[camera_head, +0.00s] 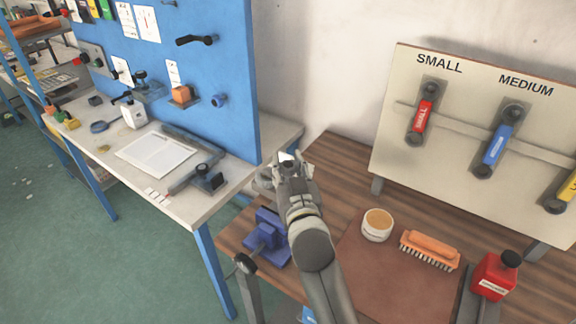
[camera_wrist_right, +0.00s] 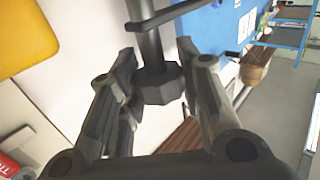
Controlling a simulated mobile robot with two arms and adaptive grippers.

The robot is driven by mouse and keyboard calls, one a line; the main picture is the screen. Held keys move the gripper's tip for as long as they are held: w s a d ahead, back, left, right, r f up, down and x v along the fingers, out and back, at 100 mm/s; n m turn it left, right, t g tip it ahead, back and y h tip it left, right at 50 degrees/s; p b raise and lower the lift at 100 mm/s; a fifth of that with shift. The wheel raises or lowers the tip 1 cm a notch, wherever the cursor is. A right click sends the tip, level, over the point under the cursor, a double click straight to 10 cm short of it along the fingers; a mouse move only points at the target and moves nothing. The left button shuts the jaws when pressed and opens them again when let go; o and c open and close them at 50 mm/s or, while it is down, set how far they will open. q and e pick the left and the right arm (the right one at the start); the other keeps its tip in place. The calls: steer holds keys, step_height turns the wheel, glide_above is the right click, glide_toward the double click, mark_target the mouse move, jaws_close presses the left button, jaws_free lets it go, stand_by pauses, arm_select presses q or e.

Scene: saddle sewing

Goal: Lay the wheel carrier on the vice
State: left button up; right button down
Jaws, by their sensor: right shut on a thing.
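My right gripper (camera_head: 284,165) is above the back left part of the wooden bench, near the wall. In the right wrist view, the fingers of the right gripper (camera_wrist_right: 160,90) are shut on a dark grey thing with a shaft and a faceted collar, which looks like the wheel carrier (camera_wrist_right: 160,86). In the head view the gripper hides nearly all of it. The blue vice (camera_head: 265,238) stands at the bench's left edge, below and left of my right gripper, partly covered by my right arm. Nothing shows lying on its visible part. My left gripper is not in view.
A board with SMALL and MEDIUM tools (camera_head: 492,150) stands at the back. A round pot (camera_head: 377,225), orange brush (camera_head: 430,249) and red bottle (camera_head: 495,275) stand right of my arm. Left is a pale worktable (camera_head: 225,180) with a blue panel (camera_head: 215,85).

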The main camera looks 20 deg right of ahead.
mark_target(287, 181)
steer(key=shift+f+b, duration=1.6)
steer(key=shift+f, duration=0.45)
steer(key=c, duration=1)
jaws_free()
steer(key=shift+a, duration=0.1)
steer(key=shift+o, duration=0.3)
steer(key=shift+s, duration=0.1)
steer(key=shift+f, duration=0.1)
